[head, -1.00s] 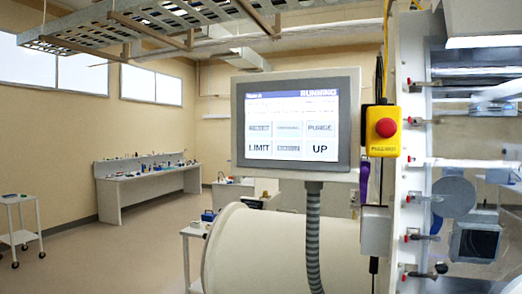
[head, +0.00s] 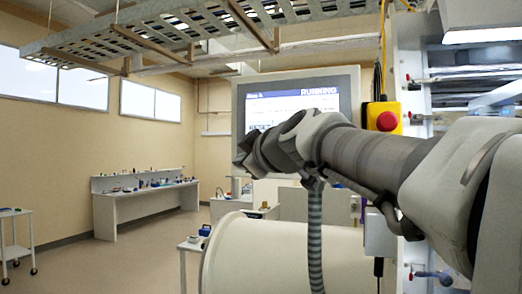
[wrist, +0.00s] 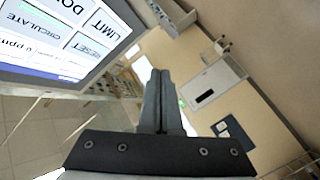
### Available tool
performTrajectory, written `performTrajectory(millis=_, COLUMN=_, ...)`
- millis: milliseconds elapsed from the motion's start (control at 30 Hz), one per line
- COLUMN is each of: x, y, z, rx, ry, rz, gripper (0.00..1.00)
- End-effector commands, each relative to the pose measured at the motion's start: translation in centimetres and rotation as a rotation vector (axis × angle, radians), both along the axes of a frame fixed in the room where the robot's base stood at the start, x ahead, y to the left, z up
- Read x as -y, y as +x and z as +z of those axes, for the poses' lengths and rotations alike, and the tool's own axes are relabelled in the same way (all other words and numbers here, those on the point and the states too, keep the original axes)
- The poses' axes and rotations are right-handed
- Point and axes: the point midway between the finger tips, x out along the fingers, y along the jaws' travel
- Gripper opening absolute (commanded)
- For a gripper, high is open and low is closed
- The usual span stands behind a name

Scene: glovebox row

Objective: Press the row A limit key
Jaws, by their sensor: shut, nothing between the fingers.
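The touch panel (head: 290,90) has a grey frame and a lit screen headed RUNNING. In the wrist view the panel's screen (wrist: 40,60) fills the upper left, rotated. The LIMIT key (wrist: 108,25) shows near the screen's right edge, beside the RESET key (wrist: 88,48). The CIRCULATE key (wrist: 32,33) and part of the DOWN key (wrist: 66,6) also show. My gripper (wrist: 161,75) is shut and empty, its fingertips right of the screen, apart from the LIMIT key in that picture. Contact is not visible.
A yellow box with a red stop button (head: 386,121) is right of the panel, close behind my arm. A ribbed conduit (head: 315,240) and a large pale cylinder (head: 260,255) stand below. The floor at left (head: 100,265) is mostly clear.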

Motion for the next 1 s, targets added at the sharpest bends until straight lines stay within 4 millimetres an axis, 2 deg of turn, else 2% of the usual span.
performTrajectory(millis=100, x=0.3, y=0.1, z=1.8, rx=0.052, ry=-0.006, rz=-0.002, gripper=0.00)
performTrajectory(millis=200, x=0.4, y=0.1, z=2.3, rx=0.070, ry=-0.010, rz=-0.004, gripper=0.00)
performTrajectory(millis=633, x=0.5, y=0.5, z=2.4, rx=0.071, ry=-0.011, rz=-0.004, gripper=0.00)
performTrajectory(millis=767, x=0.9, y=1.6, z=2.5, rx=0.070, ry=-0.010, rz=-0.003, gripper=0.00)
performTrajectory(millis=1000, x=2.1, y=4.9, z=2.6, rx=0.068, ry=-0.009, rz=-0.003, gripper=0.00)
